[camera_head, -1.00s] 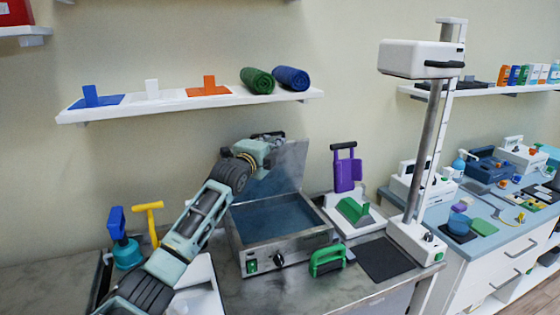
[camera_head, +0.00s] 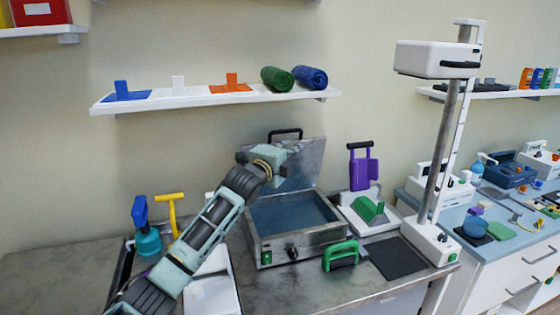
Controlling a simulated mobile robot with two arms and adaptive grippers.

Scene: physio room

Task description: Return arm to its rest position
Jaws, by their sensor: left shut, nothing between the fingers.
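My left arm comes up from the bottom left of the head view. Its gripper (camera_head: 272,157) is in front of the raised lid (camera_head: 303,168) of a metal basin (camera_head: 298,243) and looks shut, with nothing held. The fingertips are small and partly hidden by the gripper body. The basin's lid stands open, and blue water or lining shows inside. My right gripper is not in view.
A green handle (camera_head: 341,252) stands right of the basin, near a dark mat (camera_head: 393,258). A blue-handled teal bottle (camera_head: 146,238) and yellow tool (camera_head: 171,210) stand left. The far-left counter is clear.

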